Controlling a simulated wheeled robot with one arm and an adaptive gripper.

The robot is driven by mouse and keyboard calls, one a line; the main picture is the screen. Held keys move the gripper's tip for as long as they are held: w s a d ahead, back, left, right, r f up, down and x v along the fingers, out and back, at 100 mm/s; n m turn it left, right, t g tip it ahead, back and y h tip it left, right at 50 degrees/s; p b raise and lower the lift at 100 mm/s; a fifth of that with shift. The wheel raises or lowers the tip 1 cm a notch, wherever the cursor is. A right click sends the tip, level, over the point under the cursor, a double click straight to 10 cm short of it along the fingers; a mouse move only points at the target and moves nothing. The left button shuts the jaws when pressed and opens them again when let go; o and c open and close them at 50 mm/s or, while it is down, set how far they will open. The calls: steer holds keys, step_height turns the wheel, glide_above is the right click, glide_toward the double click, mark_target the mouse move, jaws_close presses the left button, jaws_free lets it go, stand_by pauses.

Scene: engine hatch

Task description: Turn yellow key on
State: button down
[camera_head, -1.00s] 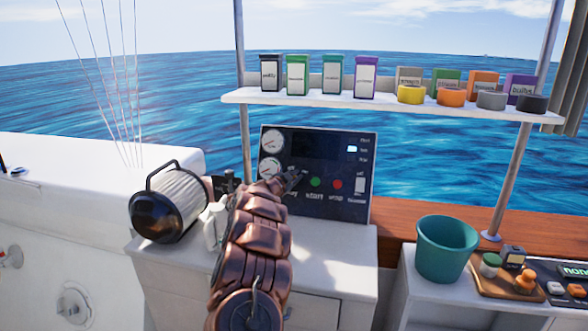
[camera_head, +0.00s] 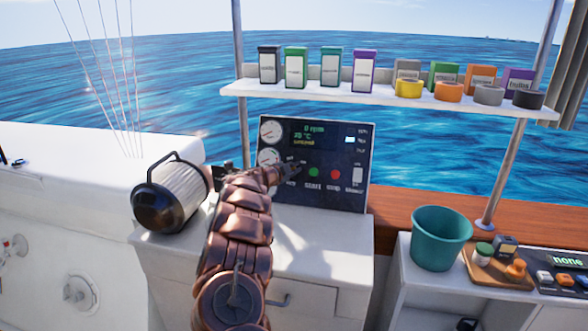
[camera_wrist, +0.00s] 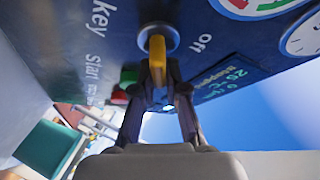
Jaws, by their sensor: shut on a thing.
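The yellow key (camera_wrist: 157,62) sits in a round metal keyhole on the dark engine panel (camera_head: 341,196), between the words "key" and "off" in the wrist view. My gripper (camera_wrist: 162,100) is shut on the yellow key, with a finger on each side. In the head view my gripper (camera_head: 291,171) is at the panel's lower left and hides the key.
A green start button (camera_head: 314,172) and a red stop button (camera_head: 335,174) are right of my gripper. Gauges (camera_head: 271,132) are at the panel's left. A lantern-like cylinder (camera_head: 178,192) stands left of my arm. A shelf (camera_head: 375,99) with boxes runs above the panel.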

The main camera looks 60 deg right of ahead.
steer(key=c, duration=1.2)
jaws_free()
steer(key=a+r, duration=0.2)
steer(key=a, duration=0.9)
steer(key=shift+w+a+r, duration=0.15)
steer(key=shift+a, duration=0.25)
